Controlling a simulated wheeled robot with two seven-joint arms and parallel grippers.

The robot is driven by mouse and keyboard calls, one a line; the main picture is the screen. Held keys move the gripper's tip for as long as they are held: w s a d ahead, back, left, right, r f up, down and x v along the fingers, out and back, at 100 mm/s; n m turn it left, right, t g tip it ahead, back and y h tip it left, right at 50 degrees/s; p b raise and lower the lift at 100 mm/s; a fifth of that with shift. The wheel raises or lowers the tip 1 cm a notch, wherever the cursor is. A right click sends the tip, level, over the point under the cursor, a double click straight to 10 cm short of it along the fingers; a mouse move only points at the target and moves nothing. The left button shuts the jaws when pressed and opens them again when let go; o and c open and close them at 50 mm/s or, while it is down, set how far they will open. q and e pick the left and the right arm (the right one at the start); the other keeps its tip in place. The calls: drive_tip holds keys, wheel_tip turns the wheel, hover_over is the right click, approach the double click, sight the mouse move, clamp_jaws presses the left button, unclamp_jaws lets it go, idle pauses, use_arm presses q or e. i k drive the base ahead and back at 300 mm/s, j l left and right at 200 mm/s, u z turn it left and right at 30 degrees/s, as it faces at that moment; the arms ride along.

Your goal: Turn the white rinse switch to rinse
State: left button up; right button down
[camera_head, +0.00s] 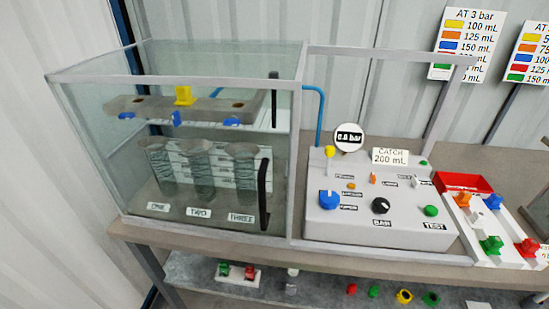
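A grey control box (375,228) stands on the bench right of the glass tank. A small white switch (416,181) sits at the upper right of its sloped top, beside small black labels. The label text there is too small to read, and I cannot tell which way the switch points. Near it are a small orange switch (373,178), a green lamp or knob (423,163), a blue knob (329,199), a black knob (380,205) and a green button (431,211) above a TEST label. Neither of my grippers is in view.
A glass tank (75,150) with a black handle (264,195) holds three cylinders. A round gauge (348,137) reads 0.0 bar; a sign (390,156) says CATCH 200 mL. A white rack with coloured parts (486,222) stands right of the box. A grey frame post rises behind.

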sight(415, 183)
drive_tip(key=z, duration=1.25)
drive_tip(key=i+l+u, duration=0.2)
drive_tip(key=l, duration=0.35)
drive_tip(key=i+l+u, duration=0.1)
drive_tip(key=l+u, duration=0.15)
drive_tip(key=l, duration=0.3)
drive_tip(key=i+l+u, duration=0.2)
drive_tip(key=l, duration=0.35)
drive_tip(key=l+u, duration=0.25)
drive_tip(key=l, duration=0.35)
